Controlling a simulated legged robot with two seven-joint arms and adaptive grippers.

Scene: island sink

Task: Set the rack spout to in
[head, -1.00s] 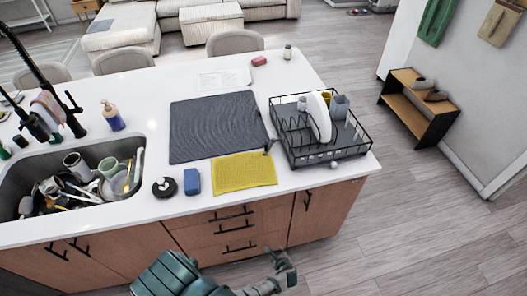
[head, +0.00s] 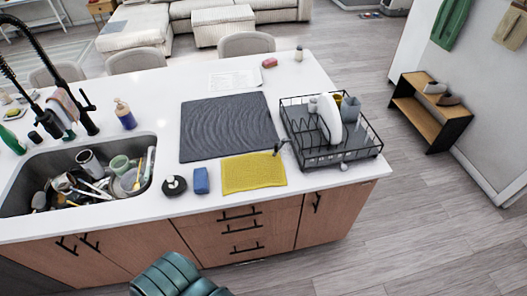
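The black wire dish rack (head: 362,140) stands on the right end of the white island counter, holding a white plate (head: 331,118) and cups (head: 350,108). A small dark spout-like piece (head: 278,147) sticks out at the rack's left side, over the edge of the yellow cloth. Its exact direction is too small to tell. A small pale round piece (head: 344,166) shows at the rack's front edge.
The yellow cloth (head: 254,174), a dark drying mat (head: 228,126), a blue sponge (head: 201,181) and a round black item (head: 173,185) lie left of the rack. The sink (head: 20,205) is full of dishes. Open floor (head: 420,225) lies right of the island.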

